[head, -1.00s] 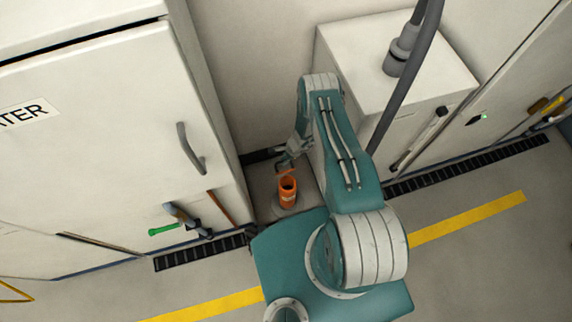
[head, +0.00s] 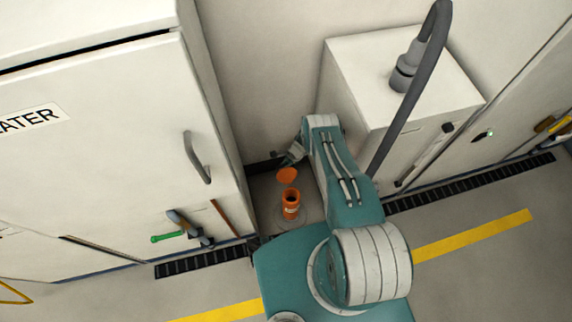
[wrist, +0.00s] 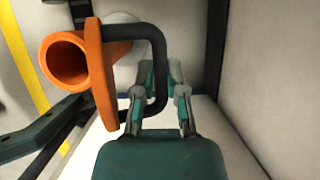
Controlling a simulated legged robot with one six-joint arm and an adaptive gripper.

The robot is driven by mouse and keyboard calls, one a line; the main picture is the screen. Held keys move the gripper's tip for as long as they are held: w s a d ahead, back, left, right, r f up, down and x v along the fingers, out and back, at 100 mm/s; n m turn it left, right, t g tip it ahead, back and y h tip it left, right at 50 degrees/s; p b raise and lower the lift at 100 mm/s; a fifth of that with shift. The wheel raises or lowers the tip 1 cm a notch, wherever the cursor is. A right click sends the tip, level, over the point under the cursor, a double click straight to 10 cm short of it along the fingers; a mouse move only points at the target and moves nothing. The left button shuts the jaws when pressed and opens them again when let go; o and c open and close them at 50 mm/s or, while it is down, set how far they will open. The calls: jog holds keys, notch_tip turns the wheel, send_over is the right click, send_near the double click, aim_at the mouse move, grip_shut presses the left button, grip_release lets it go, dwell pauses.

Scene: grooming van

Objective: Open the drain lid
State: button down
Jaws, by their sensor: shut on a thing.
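The drain is a short orange pipe (head: 291,206) standing on the floor in the gap between two white cabinets. Its dark mouth shows in the head view. The round orange lid (head: 287,175) is tilted up at the pipe's far side, off the mouth. In the wrist view the lid (wrist: 104,82) stands nearly edge-on, with the pipe's open end (wrist: 70,60) to its left. A dark bracket-shaped handle (wrist: 158,48) sticks out from the lid. My gripper (wrist: 156,82) is shut on this handle; in the head view my gripper (head: 290,158) is small beside the lid.
A white cabinet (head: 110,140) with a grey handle stands close on the left. A white box (head: 400,75) with a thick grey hose (head: 415,90) stands close on the right. The gap between them is narrow. Open floor with a yellow stripe (head: 475,235) lies in front.

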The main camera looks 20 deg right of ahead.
jog(key=shift+w+d+r, duration=0.1)
jog(key=shift+w+r, duration=0.05)
jog(key=shift+w, duration=0.4)
jog(key=shift+w+r, duration=0.15)
jog(key=shift+w, duration=0.35)
jog(key=c, duration=0.7)
grip_release()
jog(key=shift+w, duration=0.15)
jog(key=v, duration=0.7)
jog(key=s+v, duration=0.1)
jog(key=v, duration=0.3)
jog(key=shift+r, duration=0.2)
